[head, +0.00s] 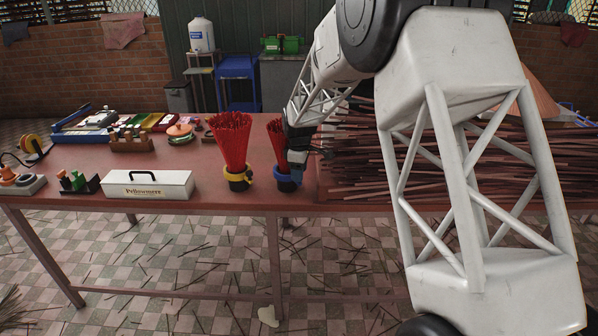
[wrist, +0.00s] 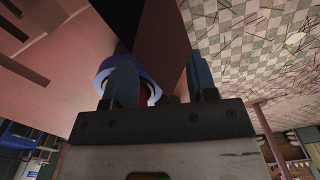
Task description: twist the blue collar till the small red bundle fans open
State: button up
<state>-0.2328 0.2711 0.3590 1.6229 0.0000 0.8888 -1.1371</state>
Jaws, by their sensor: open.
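The small red bundle (head: 276,138) stands in a dark base with the blue collar (head: 284,182) around its lower part, near the table's front edge. The bundle looks narrow, and my arm hides its right side. My gripper (head: 296,158) is at the bundle's right side, just above the collar. In the wrist view, my gripper (wrist: 164,72) is open, with its two fingers apart. The left finger overlaps the blue collar (wrist: 104,72); I cannot tell whether it touches. The right finger is clear of the collar.
A larger red bundle (head: 231,138) with a yellow collar (head: 238,173) stands close on the left. A white toolbox (head: 147,185) is farther left. Many brown sticks (head: 365,160) lie piled on the right behind my arm. The table's front edge (head: 215,209) is near.

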jog(key=shift+r, duration=3.85)
jog(key=shift+c, duration=0.4)
jog(key=shift+s+r, duration=0.1)
jog(key=shift+s, duration=0.05)
jog(key=c, duration=0.5)
jog(key=shift+s+a+n, duration=0.1)
jog(key=shift+s+n, duration=0.15)
jog(key=shift+n, duration=0.05)
jog(key=shift+c, duration=1.2)
jog(key=shift+s+a+r+h, duration=0.15)
jog(key=shift+s+a+h, duration=0.15)
jog(key=shift+h, duration=0.1)
grip_shut()
jog(key=s+a+n+h, duration=0.1)
jog(key=a+n, duration=0.1)
jog(key=a, duration=0.3)
jog(key=s+a+r+n+t+h, duration=0.1)
jog(key=a+n+h, duration=0.1)
jog(key=a+n, duration=0.1)
jog(key=shift+a+r, duration=0.3)
jog(key=shift+a, duration=0.6)
